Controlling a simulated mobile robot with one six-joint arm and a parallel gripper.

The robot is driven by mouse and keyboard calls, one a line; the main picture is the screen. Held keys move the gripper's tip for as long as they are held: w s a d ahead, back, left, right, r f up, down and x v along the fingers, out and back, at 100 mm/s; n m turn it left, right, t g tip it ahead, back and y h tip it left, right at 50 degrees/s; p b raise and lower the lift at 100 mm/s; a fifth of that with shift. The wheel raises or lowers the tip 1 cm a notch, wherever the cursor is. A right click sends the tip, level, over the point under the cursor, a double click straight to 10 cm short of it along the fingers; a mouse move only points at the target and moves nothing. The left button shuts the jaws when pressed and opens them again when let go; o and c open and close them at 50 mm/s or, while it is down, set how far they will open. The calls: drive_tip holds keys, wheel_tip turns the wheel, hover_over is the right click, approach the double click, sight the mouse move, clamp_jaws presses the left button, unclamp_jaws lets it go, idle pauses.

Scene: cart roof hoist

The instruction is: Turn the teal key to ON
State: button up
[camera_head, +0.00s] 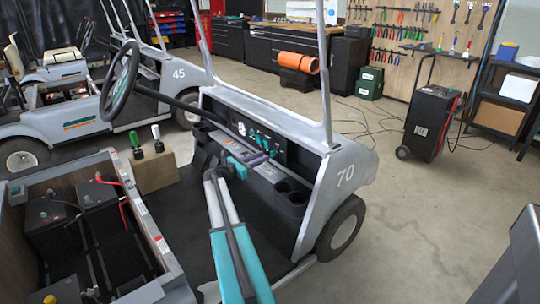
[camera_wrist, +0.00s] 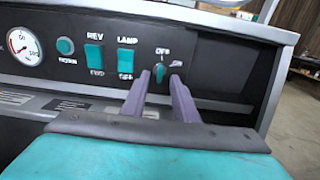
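The small teal key (camera_wrist: 160,71) is on the black dash panel in the wrist view, upright below the OFF label. A second label, partly hidden by the right finger, is up and to its right; I cannot read it fully. My gripper (camera_wrist: 160,77) is open, its two purple fingers pointing at the panel, one on each side of the key. A gap shows between each finger and the key; I cannot tell how deep the tips are. In the head view my gripper (camera_head: 257,159) is in front of the dash of cart 70 (camera_head: 345,185), and the key is hard to make out.
Left of the key are the teal LAMP switch (camera_wrist: 125,61), the REV/FWD switch (camera_wrist: 94,57), the HORN button (camera_wrist: 65,46) and a gauge (camera_wrist: 24,46). A steering wheel (camera_head: 120,82) and roof posts (camera_head: 325,75) stand around the dash.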

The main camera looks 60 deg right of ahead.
sight(274, 153)
drive_tip(key=shift+x, duration=2.7)
drive_tip(key=shift+c, duration=0.6)
clamp_jaws()
